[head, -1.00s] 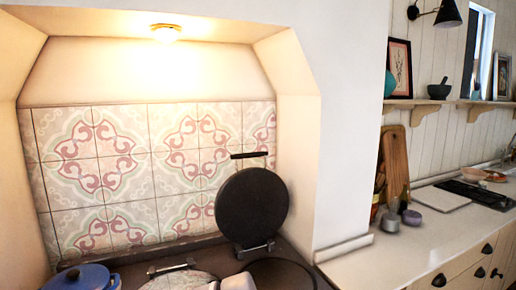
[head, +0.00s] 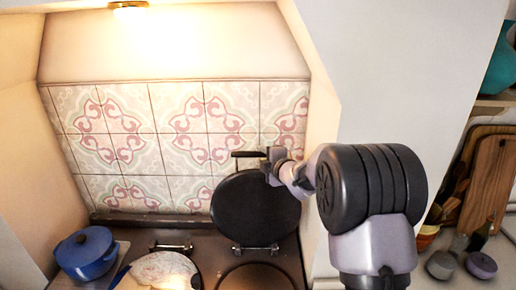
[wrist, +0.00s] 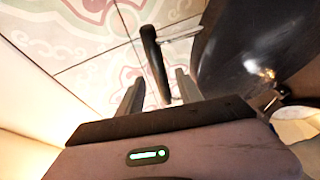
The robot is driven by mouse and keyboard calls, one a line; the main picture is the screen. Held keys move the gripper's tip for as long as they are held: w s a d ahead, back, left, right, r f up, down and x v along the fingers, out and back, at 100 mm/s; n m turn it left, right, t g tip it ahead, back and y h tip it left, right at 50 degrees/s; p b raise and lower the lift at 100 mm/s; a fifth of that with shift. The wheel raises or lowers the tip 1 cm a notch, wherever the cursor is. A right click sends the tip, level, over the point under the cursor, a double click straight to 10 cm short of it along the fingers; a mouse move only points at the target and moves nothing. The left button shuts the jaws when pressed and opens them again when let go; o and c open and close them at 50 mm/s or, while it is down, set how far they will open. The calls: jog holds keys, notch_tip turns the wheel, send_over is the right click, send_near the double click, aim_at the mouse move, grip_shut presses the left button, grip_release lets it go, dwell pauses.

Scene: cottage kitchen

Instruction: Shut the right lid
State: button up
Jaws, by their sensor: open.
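The right lid (head: 255,208) is a round black hob cover, standing raised on its hinge (head: 255,248) behind the right hotplate (head: 256,278). Its dark bar handle (head: 249,154) sticks out to the left at the top. My gripper (head: 268,160) is at the lid's upper edge, by the handle. In the wrist view my gripper (wrist: 160,78) is open, with one finger on each side of the handle (wrist: 152,48). The lid (wrist: 250,45) fills the upper right there. I cannot tell whether the fingers touch the handle.
A blue pot (head: 87,256) stands at the left of the stove. A pale, patterned round thing (head: 163,268) lies by the left hinge (head: 171,247). The tiled wall (head: 180,140) is close behind the lid. The alcove's right wall (head: 320,120) stands beside it.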

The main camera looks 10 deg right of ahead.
aim_at(254, 153)
jog(key=p+x, duration=0.1)
jog(key=x, duration=0.6)
jog(key=shift+w+a, duration=0.15)
jog(key=shift+w, duration=0.15)
grip_shut()
dwell(0.9)
